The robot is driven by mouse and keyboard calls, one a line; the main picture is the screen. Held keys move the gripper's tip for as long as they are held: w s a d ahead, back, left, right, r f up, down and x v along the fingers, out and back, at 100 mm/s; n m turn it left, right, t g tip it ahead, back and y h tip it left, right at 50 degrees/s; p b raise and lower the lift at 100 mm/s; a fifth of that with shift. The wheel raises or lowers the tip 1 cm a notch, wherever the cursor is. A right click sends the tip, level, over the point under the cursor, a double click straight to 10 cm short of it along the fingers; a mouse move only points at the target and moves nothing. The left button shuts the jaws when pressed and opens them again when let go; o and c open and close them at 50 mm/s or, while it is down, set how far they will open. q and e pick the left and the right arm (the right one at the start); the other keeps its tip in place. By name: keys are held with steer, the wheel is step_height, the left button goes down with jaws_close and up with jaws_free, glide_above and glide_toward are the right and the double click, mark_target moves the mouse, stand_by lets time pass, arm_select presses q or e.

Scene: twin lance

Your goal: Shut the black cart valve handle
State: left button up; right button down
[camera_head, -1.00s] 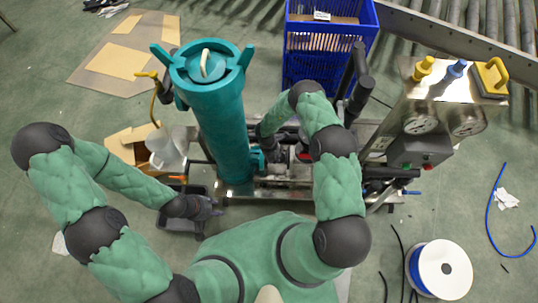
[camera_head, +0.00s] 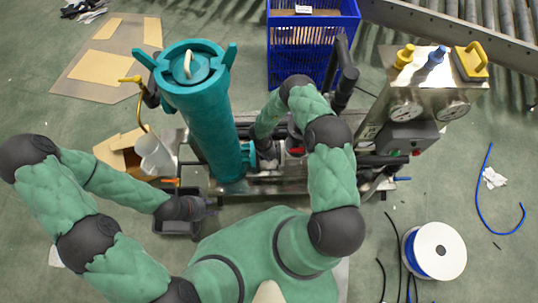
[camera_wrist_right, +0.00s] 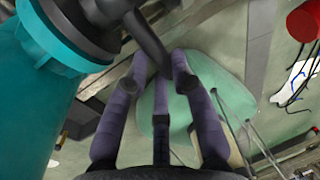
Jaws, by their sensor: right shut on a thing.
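In the right wrist view, the black valve handle (camera_wrist_right: 150,38) runs down from a black fitting beside the teal cylinder. In the head view my right arm reaches in beside the teal cylinder (camera_head: 212,125), and the arm and pipework largely hide the handle and right fingers. My left gripper (camera_head: 205,208) is dark and small, low over a dark bin (camera_head: 172,225), away from the handle. Its fingers are too unclear to tell their state.
The cart's steel gauge panel (camera_head: 410,92) stands to the right, with black pipes near my right arm. A blue crate (camera_head: 312,55) is behind. A cable spool (camera_head: 435,251) and loose blue hose (camera_head: 480,200) lie on the floor at right.

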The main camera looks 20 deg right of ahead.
steer(key=shift+d, duration=0.1)
steer(key=c, duration=1)
jaws_free()
steer(key=shift+r, duration=0.1)
steer(key=r, duration=0.4)
steer(key=a+r, duration=0.1)
steer(key=r, duration=0.2)
steer(key=a+r, duration=0.1)
steer(key=r, duration=0.3)
steer(key=shift+w+a+r, duration=0.1)
steer(key=shift+w+r, duration=0.2)
steer(key=shift+w, duration=0.1)
